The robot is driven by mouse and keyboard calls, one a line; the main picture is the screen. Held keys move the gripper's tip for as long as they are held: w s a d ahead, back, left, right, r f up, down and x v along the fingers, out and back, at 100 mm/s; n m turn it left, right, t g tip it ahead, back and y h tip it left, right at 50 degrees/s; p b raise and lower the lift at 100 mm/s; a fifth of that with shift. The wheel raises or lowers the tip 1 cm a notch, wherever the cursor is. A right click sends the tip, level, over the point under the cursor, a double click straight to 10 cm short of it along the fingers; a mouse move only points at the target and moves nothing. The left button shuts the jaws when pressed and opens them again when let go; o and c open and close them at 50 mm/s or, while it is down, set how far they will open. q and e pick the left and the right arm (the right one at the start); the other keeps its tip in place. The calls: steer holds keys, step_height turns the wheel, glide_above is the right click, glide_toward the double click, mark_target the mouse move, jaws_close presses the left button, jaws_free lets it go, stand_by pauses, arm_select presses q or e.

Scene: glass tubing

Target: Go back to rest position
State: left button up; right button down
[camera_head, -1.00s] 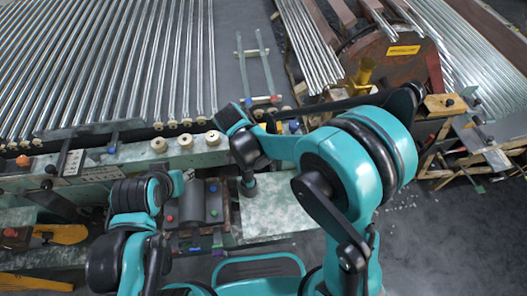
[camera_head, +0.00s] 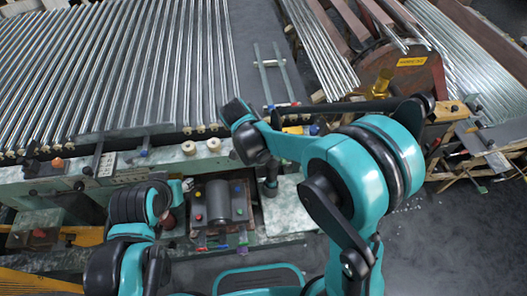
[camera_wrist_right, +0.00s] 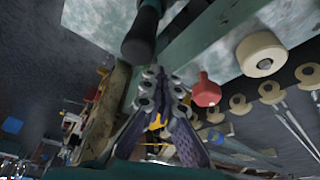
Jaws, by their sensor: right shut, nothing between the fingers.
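My right gripper (camera_wrist_right: 160,100) shows in the right wrist view with its fingers together and nothing between them. A red knob (camera_wrist_right: 206,90) and a cream roller (camera_wrist_right: 261,54) are to the right of it in that view. In the head view my right arm reaches in from the lower right over the bench, and its fingers cannot be made out there. My left arm comes up at the lower left beside the bench. Its fingers cannot be seen.
Long tubes (camera_head: 130,70) lie side by side on a large rack at the upper left. The pale bench (camera_head: 295,200) with a dark block (camera_head: 220,205) stands close in front of me. A red-brown drum (camera_head: 405,85) stands upper right. Grey floor (camera_head: 450,240) is open at lower right.

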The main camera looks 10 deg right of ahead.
stand_by(0.3)
steer(key=s+d+r+n+t+y+b, duration=0.1)
steer(key=s+d+r+n+t+y, duration=0.1)
steer(key=s+d+r+n, duration=0.2)
steer(key=s+d+r+n+t+y+b, duration=0.1)
steer(key=s+d+r+n+t, duration=0.2)
steer(key=s+d+n, duration=0.3)
steer(key=s+r+n, duration=0.1)
steer(key=s+n, duration=0.1)
steer(key=s, duration=0.3)
steer(key=shift+s+d+y, duration=0.15)
steer(key=shift+d+y, duration=0.2)
steer(key=shift+y, duration=0.05)
